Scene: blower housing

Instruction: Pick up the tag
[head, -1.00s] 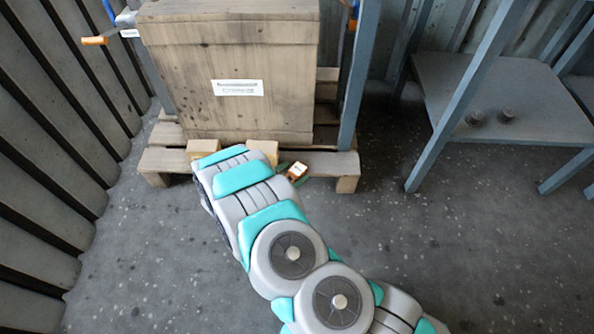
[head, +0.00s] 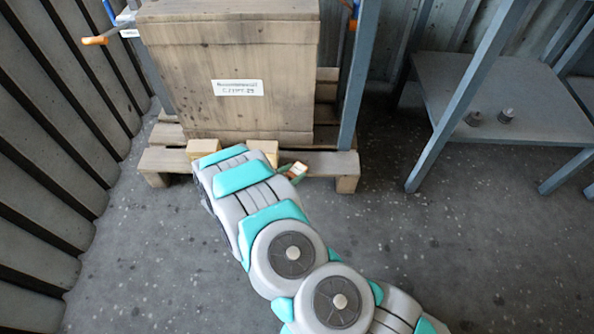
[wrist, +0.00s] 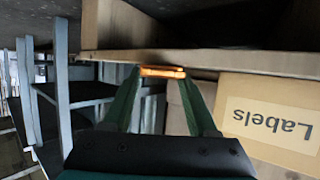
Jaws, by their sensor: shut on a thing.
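The tag (wrist: 162,72) shows in the wrist view as a thin orange-edged strip across the tips of my two dark green fingers. My gripper (wrist: 161,76) is shut on it. In the head view the tag (head: 298,170) is a small white and orange piece at the pallet's front edge, just right of my arm's end. My arm hides most of the gripper there. I cannot tell from these views whether the tag touches the pallet.
A wooden crate (head: 232,110) stands on a pallet (head: 335,163). A cardboard box marked "Labels" (wrist: 270,115) is close on the right in the wrist view. A blue-grey shelf frame (head: 437,155) stands to the right. The floor (head: 150,260) in front is clear.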

